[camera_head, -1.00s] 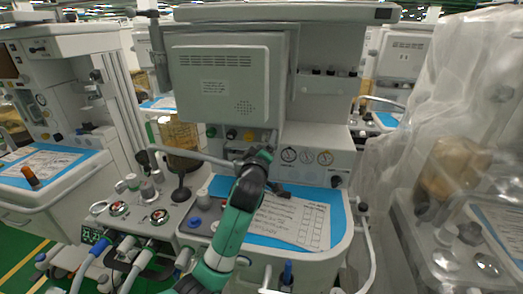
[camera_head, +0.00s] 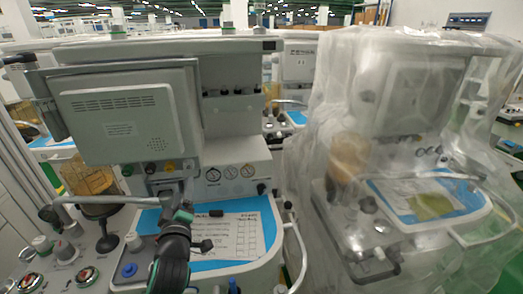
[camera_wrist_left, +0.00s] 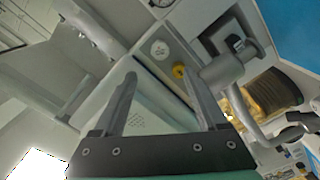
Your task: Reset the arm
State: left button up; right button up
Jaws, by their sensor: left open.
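My left arm comes up from the lower edge of the head view, in front of the uncovered anaesthesia cart (camera_head: 235,160). My left gripper (camera_head: 208,230) is small and dark there, over the cart's blue work surface (camera_head: 268,222) and a printed sheet (camera_head: 240,238). Whether it touches the sheet I cannot tell. In the left wrist view the left gripper (camera_wrist_left: 160,72) is open, its two fingers apart with nothing between them. My right gripper is not in view.
A cart under clear plastic sheeting (camera_head: 400,110) stands close on the right. A rail (camera_head: 125,200) crosses the cart's left front, near a brownish canister (camera_head: 90,178) and several knobs. A curved handle (camera_head: 299,255) edges the work surface on the right.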

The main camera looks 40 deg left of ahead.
pick_arm(q)
jog(key=w+d+r+m+t+h+p, duration=0.1)
jog(key=w+d+r+t+h+p, duration=0.2)
jog(key=d+r, duration=0.7)
jog(key=w+d+r+m+t+p, duration=0.1)
jog(key=w+d+r+m+t, duration=0.3)
jog(key=r, duration=0.9)
jog(key=s+d+r+m+t+h+p, duration=0.1)
jog(key=s+d+r+m+t+h, duration=0.4)
jog(key=d+r+m+h, duration=0.3)
jog(key=s+d+r+m+t+h+p, duration=0.1)
jog(key=s+d+r+m+t+h, duration=0.45)
jog(key=d+r+m, duration=0.35)
notch_tip(320, 180, up, 38)
jog(key=g+p, duration=0.1)
jog(key=p, duration=3.6)
jog(key=shift+r, duration=0.2)
